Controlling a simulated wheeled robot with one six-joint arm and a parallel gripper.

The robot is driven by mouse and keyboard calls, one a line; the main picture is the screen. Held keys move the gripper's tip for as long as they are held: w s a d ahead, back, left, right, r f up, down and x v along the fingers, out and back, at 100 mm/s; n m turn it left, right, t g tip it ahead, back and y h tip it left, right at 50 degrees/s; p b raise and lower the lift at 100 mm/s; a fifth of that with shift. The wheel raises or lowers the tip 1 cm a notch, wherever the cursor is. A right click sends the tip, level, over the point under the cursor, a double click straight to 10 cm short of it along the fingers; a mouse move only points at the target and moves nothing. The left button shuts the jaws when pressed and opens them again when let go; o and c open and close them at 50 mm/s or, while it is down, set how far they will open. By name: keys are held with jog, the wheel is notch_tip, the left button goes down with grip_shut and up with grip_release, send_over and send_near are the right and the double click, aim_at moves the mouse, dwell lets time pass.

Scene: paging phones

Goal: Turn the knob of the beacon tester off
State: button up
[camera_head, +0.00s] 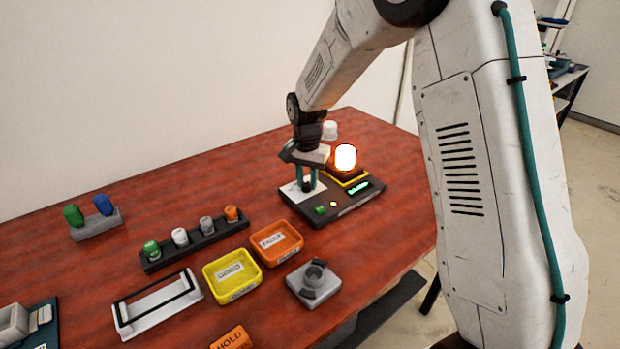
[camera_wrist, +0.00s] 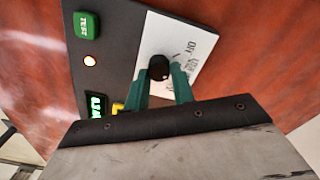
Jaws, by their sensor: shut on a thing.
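The beacon tester (camera_head: 340,207) is a dark box toward the far right of the table. It has a white label plate, a green TEST button (camera_head: 320,210), a small lit lamp and a green lit display (camera_head: 358,187). Its beacon (camera_head: 345,157) glows orange-white. The black knob (camera_wrist: 159,68) stands on the white plate (camera_wrist: 190,45), with OFF and other lettering beside it. My gripper (camera_wrist: 163,80) comes down over the plate, and its green fingers are shut on the knob. In the head view, my gripper (camera_head: 307,182) hides the knob.
Yellow (camera_head: 232,277) and orange (camera_head: 277,243) trays and a grey fixture (camera_head: 314,283) stand nearer on the table. A dark rack (camera_head: 194,240) holds several capped pieces. A grey stand (camera_head: 96,224) holds green and blue pieces. The table's right edge is close to the tester.

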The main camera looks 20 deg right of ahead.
jog(key=shift+a+n, duration=0.35)
jog(key=shift+n, duration=0.05)
dwell(0.4)
dwell(1.1)
jog(key=shift+n, duration=0.7)
jog(key=n, duration=0.3)
jog(key=shift+w, duration=0.1)
jog(key=n, duration=0.4)
jog(key=shift+d+n, duration=0.1)
jog(key=shift+n, duration=1.3)
